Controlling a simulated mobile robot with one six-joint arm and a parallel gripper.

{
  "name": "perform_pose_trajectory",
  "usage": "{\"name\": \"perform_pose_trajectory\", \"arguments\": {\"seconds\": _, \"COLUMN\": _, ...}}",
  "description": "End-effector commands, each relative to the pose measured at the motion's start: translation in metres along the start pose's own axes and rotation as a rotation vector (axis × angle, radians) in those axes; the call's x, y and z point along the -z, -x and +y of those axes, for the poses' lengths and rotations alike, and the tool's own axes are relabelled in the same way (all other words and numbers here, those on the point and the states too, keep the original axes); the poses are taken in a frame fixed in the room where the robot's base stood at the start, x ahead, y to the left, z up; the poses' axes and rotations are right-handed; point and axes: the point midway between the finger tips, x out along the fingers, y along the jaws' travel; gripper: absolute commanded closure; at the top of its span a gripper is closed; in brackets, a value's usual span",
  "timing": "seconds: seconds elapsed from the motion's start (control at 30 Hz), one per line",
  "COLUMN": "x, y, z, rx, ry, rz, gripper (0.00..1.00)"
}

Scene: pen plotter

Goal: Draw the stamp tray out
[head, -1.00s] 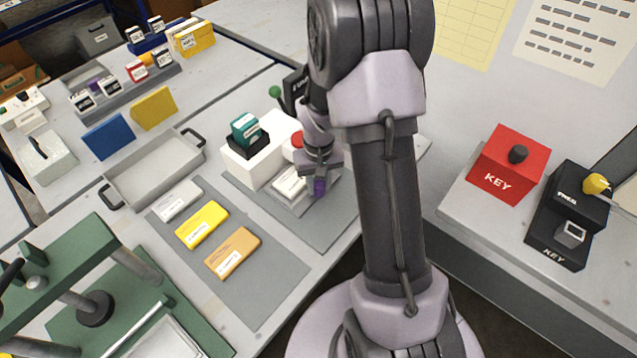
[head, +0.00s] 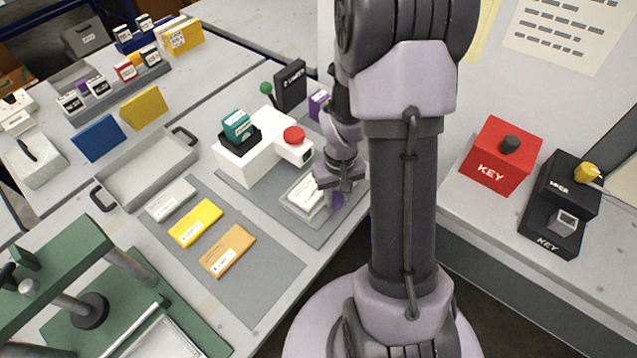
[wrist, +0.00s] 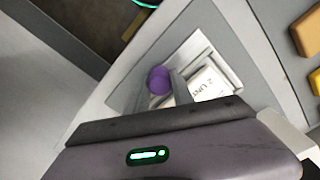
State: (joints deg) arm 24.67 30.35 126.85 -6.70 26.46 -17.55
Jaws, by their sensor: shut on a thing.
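The stamp tray (head: 297,206) is a pale, shallow tray lying on a grey mat in front of the white stamping machine (head: 245,165). A white labelled block (wrist: 207,84) sits in it in the wrist view. A purple knob (head: 336,201) is at the tray's near right side, and it also shows in the wrist view (wrist: 158,80). My gripper (head: 334,192) is low over this side of the tray, shut on the purple knob. My fingers hide part of the knob and tray.
The machine has a red button (head: 294,134) and a teal stamp (head: 237,124) on top. Grey, yellow and orange blocks lie on a mat (head: 262,288) to the left. The bench edge is close to my gripper. A red key box (head: 490,165) stands right.

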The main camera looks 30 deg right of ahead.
Motion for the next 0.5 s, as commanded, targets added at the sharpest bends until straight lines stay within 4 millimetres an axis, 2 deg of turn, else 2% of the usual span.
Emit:
{"name": "perform_pose_trajectory", "arguments": {"seconds": 0.1, "x": -0.015, "y": 0.000, "z": 0.010, "rx": 0.000, "ry": -0.002, "rz": 0.001, "gripper": 1.00}}
{"name": "perform_pose_trajectory", "arguments": {"seconds": 0.2, "x": -0.020, "y": 0.000, "z": 0.013, "rx": 0.000, "ry": -0.001, "rz": 0.000, "gripper": 1.00}}
{"name": "perform_pose_trajectory", "arguments": {"seconds": 0.47, "x": -0.022, "y": 0.000, "z": 0.014, "rx": 0.000, "ry": 0.000, "rz": -0.003, "gripper": 1.00}}
{"name": "perform_pose_trajectory", "arguments": {"seconds": 0.5, "x": -0.022, "y": 0.000, "z": 0.014, "rx": 0.000, "ry": 0.000, "rz": -0.003, "gripper": 0.70}}
